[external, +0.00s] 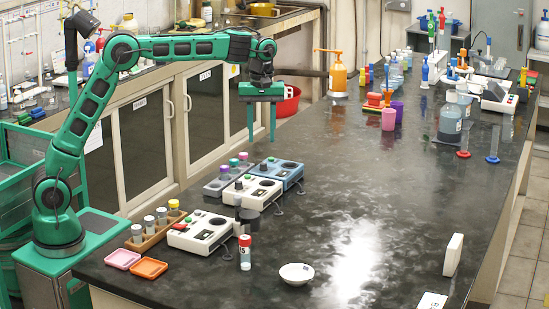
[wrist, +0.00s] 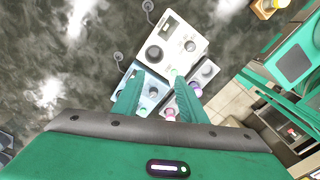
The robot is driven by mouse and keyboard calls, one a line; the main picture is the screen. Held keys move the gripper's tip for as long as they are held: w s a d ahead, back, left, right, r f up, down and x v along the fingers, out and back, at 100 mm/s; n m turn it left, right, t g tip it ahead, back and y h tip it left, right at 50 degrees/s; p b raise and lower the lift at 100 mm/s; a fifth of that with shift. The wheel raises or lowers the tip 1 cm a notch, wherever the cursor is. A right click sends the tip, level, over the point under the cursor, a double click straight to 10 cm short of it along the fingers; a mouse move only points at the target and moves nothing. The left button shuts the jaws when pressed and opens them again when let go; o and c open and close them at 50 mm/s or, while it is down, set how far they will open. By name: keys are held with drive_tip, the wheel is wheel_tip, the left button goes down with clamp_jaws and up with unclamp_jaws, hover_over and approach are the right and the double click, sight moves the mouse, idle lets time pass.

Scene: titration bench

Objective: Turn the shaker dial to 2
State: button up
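Three box-shaped bench devices with knobs and round dark parts stand in a row: a front white one (external: 201,233), a middle white one (external: 252,190) and a blue one (external: 280,174) behind. I cannot tell which is the shaker; the dial markings are too small to read. My gripper (external: 261,138) points down, open and empty, above the blue device and apart from it. In the wrist view its two fingers (wrist: 157,97) stand apart, with the blue device (wrist: 150,82) between and below them. A white device (wrist: 172,38) lies just beyond the fingertips.
A red-capped vial (external: 245,253), a white bowl (external: 296,274), a wooden tube rack (external: 154,232) and pink (external: 122,259) and orange (external: 150,268) trays stand in front. The bench middle to the right is clear.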

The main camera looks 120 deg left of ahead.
sight(264, 163)
drive_tip(key=s+a+f+n, duration=0.2)
drive_tip(key=s+a+n, duration=0.2)
drive_tip(key=a, duration=0.5)
wheel_tip(264, 163, down, 10)
drive_tip(key=shift+d+f, duration=0.1)
drive_tip(key=shift+f, duration=0.05)
drive_tip(key=shift+w, duration=0.1)
clamp_jaws()
